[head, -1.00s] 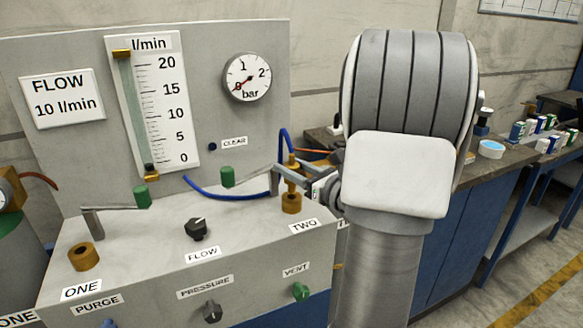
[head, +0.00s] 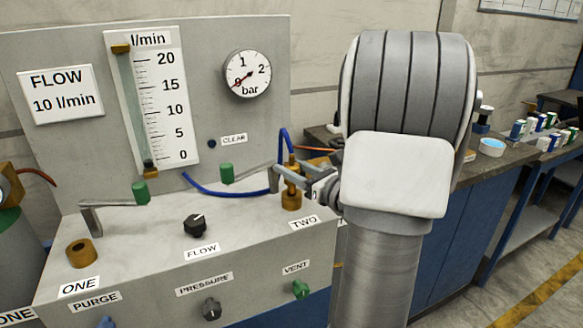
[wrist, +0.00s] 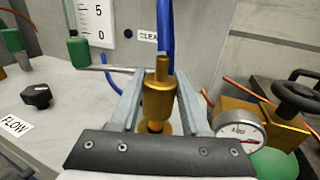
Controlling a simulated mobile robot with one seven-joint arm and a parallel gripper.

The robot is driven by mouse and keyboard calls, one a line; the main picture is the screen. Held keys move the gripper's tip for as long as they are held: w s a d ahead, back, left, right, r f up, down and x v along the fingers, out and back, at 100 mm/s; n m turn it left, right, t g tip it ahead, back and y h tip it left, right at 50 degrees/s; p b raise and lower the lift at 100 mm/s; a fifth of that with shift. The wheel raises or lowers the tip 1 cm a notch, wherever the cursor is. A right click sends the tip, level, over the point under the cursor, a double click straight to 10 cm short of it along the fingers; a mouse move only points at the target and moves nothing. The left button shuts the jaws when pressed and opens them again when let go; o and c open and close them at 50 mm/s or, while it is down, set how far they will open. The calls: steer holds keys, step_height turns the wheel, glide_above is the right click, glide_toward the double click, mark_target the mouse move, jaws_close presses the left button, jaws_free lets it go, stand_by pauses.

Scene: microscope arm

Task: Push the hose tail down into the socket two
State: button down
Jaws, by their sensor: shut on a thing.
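The brass hose tail (head: 291,166) with the blue hose (head: 286,140) on its top is upright over socket two (head: 291,201), the brass ring beside the TWO label. My gripper (head: 284,177) is shut on the tail, just above the socket. In the wrist view the tail (wrist: 159,95) stands between the two fingers, with the brass socket (wrist: 155,128) partly hidden below it. The tail's lower end is hidden by the fingers, so I cannot tell how deep it sits.
A lever with a green knob (head: 227,172) stands left of socket two, its bar reaching toward it. Socket one (head: 81,252) is empty, with another green-knobbed lever (head: 140,192) beside it. The panel with the flow tube (head: 148,105) and pressure gauge (head: 246,74) rises behind.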

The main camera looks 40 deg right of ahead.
steer(key=shift+f+b, duration=1.25)
steer(key=shift+f, duration=0.3)
steer(key=shift+c, duration=1.5)
jaws_free()
steer(key=shift+s, duration=0.15)
steer(key=s+d+p, duration=0.1)
steer(key=s+p, duration=0.1)
steer(key=s, duration=1.5)
steer(key=shift+d+p, duration=0.25)
steer(key=shift+p, duration=0.1)
